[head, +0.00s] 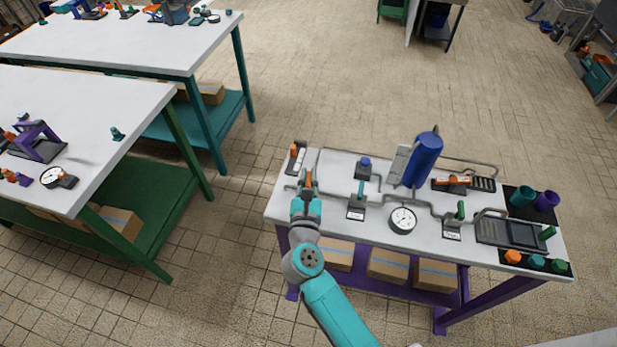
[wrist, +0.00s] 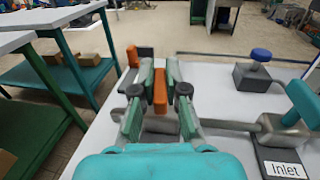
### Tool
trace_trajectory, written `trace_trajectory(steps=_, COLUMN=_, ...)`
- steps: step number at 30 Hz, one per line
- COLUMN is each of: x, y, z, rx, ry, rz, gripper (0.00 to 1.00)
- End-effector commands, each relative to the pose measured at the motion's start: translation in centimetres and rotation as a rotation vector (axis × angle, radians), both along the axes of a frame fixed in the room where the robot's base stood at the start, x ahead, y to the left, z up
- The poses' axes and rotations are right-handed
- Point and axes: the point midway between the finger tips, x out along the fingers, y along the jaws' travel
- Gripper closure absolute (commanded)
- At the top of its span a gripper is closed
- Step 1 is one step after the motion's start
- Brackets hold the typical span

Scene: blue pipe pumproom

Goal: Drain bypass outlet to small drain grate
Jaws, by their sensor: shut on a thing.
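My gripper (head: 308,182) is at the left end of the white pump table (head: 335,165). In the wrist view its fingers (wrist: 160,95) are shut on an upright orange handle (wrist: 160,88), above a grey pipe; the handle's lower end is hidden. Right of it stands a valve with a teal lever (head: 361,188) and a label reading "Inlet" (wrist: 283,168). A green-handled valve (head: 460,211) with an unreadable label stands further right. A small dark grate (head: 484,184) lies beside an orange-handled fitting (head: 453,181). A larger dark tray or grate (head: 512,233) is nearer the front.
A blue tank (head: 423,160), a blue-knobbed fitting (head: 365,163) and a round gauge (head: 403,219) stand among the pipes. Another orange-topped piece (head: 294,150) is behind my gripper. Teal (head: 522,196) and purple (head: 546,200) cups are at right. Open floor lies behind the table.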

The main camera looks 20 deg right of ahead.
Motion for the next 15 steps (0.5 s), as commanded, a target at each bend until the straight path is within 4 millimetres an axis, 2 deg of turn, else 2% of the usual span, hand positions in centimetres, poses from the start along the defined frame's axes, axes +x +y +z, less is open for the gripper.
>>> trace_trajectory(steps=15, x=-0.03, y=-0.10, z=0.01, rx=0.000, ry=-0.001, rz=0.209, gripper=1.00)
